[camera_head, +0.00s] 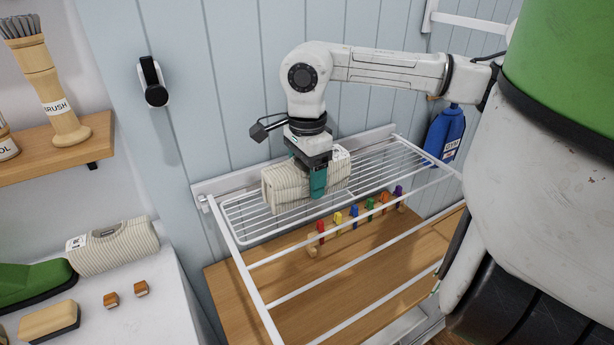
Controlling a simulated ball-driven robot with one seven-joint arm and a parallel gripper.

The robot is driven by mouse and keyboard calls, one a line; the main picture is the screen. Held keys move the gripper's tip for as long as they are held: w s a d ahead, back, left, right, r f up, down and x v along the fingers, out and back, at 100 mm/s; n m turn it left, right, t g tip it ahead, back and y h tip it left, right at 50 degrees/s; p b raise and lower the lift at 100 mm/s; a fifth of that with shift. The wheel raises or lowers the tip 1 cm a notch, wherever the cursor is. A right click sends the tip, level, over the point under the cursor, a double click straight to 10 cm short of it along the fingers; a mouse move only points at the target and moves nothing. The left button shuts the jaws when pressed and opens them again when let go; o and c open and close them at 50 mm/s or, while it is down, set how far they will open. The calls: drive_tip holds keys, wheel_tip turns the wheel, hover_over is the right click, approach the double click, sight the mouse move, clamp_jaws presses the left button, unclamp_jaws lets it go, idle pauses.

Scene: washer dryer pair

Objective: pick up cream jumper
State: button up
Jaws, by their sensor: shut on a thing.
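A cream ribbed folded jumper (283,188) is at the wire drying rack (384,167) on the wall. My gripper (318,182) comes down on it from above, its teal fingers around the middle of the jumper. It is shut on this jumper. Whether the jumper still touches the rack wires cannot be told. A second cream ribbed bundle (118,248) with a label lies on the white surface at the left.
A blue bottle (446,133) stands at the rack's right end. White rails (330,268) stick out in front, above a wooden surface (240,290) with a row of coloured pegs (356,217). A wooden shelf (95,140) holds a brush (52,85). A green iron-like object (35,283) lies lower left.

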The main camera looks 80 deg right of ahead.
drive_tip(key=shift+c, duration=1)
drive_tip(key=shift+r, duration=0.1)
drive_tip(key=shift+r, duration=0.55)
drive_tip(key=s+a+r+b, duration=0.3)
drive_tip(key=s+a+r, duration=0.4)
drive_tip(key=s+r, duration=0.4)
drive_tip(key=shift+s+a+r+b, duration=0.2)
drive_tip(key=shift+s+r+b, duration=0.15)
drive_tip(key=shift+s+r, duration=0.1)
